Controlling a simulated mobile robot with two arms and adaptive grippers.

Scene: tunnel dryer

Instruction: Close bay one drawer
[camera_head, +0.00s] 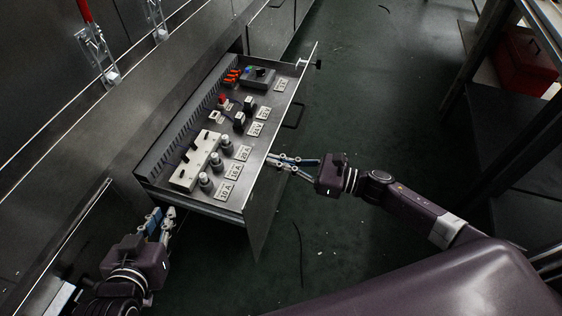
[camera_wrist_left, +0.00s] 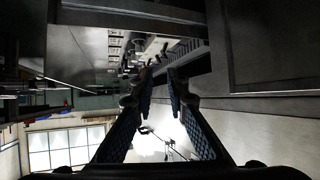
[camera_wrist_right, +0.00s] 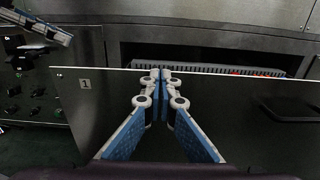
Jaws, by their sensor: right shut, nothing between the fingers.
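The drawer (camera_head: 238,205) is pulled out of the dark metal cabinet, its tray showing switches, knobs and labels. Its front panel (camera_head: 275,185) faces right, with a black handle (camera_head: 293,116); in the right wrist view the panel (camera_wrist_right: 100,120) carries a "1" label and the handle (camera_wrist_right: 290,108) is at the right. My right gripper (camera_head: 270,159) is shut and empty, fingertips at the panel's outer face near the top edge; contact is unclear. It also shows in the right wrist view (camera_wrist_right: 160,75). My left gripper (camera_head: 163,215) is open and empty beside the drawer's near side; its fingers (camera_wrist_left: 160,80) are apart.
The cabinet wall (camera_head: 60,125) runs along the left, with red-handled clamps (camera_head: 98,50). A dark shelf rack (camera_head: 510,120) stands at the right with a red toolbox (camera_head: 525,62). The dark green floor (camera_head: 370,110) between drawer and rack is mostly clear.

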